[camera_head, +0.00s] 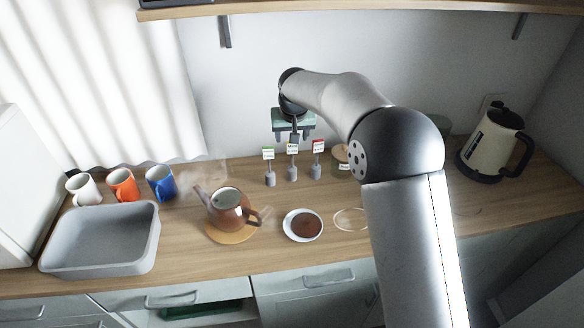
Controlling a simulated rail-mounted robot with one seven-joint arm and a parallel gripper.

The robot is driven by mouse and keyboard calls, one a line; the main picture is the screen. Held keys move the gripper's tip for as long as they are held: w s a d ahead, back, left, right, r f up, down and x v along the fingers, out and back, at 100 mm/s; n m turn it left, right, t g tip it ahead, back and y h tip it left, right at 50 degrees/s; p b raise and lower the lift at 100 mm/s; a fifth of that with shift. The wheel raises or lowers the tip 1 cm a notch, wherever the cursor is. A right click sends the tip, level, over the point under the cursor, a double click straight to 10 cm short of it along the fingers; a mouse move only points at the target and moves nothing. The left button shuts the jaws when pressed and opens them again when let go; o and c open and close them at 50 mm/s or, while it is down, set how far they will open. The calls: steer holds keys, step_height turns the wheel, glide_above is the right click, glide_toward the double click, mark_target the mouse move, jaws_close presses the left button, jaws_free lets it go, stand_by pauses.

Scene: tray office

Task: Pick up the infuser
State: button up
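Three small grey holders with upright label cards, possibly infusers, stand in a row at the back of the counter: a green-topped one (270,179), a middle one (292,173) and a red-topped one (316,171). I cannot tell for certain which thing is the infuser. My gripper (293,137) points down over the row, just above the middle card in the picture. Its two fingers are apart, with nothing visibly held. A brown teapot (224,212) without a lid stands on a round wooden mat (229,236), with steam around it.
White, orange and blue mugs (161,183) and a grey tub (100,246) are left. A kettle (492,146) stands right. A shelf (360,8) hangs above.

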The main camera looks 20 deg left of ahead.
mark_target(291, 149)
steer(key=shift+w+p+x, duration=0.2)
steer(key=shift+p+x, duration=0.45)
steer(key=shift+x, duration=0.85)
steer(key=shift+w+p+x, duration=0.2)
steer(key=shift+p+x, duration=0.45)
steer(key=shift+x, duration=0.85)
steer(key=shift+r, duration=0.1)
jaws_close()
steer(key=shift+r, duration=0.1)
